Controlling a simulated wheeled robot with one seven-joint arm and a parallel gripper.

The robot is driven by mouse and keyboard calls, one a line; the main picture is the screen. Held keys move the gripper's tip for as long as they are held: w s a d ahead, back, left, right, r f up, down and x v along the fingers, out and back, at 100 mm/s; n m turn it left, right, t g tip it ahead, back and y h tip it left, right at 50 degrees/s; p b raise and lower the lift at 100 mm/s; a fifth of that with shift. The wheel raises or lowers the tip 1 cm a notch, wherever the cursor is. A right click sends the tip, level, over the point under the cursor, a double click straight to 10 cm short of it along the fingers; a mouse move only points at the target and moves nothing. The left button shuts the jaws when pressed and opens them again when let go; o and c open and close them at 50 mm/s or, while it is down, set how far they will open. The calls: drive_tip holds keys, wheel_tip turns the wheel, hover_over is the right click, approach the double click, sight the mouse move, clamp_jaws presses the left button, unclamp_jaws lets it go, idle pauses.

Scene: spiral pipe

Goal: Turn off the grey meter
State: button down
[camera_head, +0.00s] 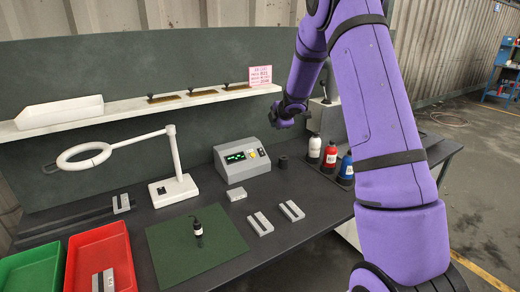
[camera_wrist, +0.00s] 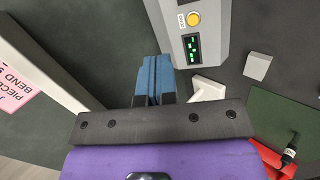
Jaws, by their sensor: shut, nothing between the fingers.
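The grey meter (camera_head: 243,160) stands on the dark bench behind the green mat, with a lit green display and a yellow button on its sloped front. In the wrist view the meter (camera_wrist: 208,72) is at the upper middle, with its yellow button (camera_wrist: 194,18) near the top edge and its green digits lit. My gripper (camera_head: 280,122) hangs above and to the right of the meter in the head view, apart from it. In the wrist view the blue-padded fingers of my gripper (camera_wrist: 154,62) are shut together and empty, just left of the meter.
A white magnifier lamp (camera_head: 171,160) stands left of the meter. A shelf (camera_head: 130,114) with a pink sign (camera_head: 260,75) runs behind. White, red and blue bottles (camera_head: 330,158) stand at right. A green mat (camera_head: 185,257), a dark bottle (camera_head: 197,230) and grey blocks (camera_head: 260,223) lie in front.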

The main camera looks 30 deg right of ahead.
drive_tip(key=n+y, duration=0.1)
drive_tip(key=n, duration=0.1)
approach(260, 150)
drive_tip(key=shift+g, duration=0.4)
drive_tip(key=x, duration=0.7)
drive_tip(key=shift+w+d+r, duration=0.1)
drive_tip(key=shift+w+d, duration=0.05)
drive_tip(key=shift+w, duration=0.3)
drive_tip(key=shift+w, duration=0.4)
drive_tip(key=shift+f, duration=0.3)
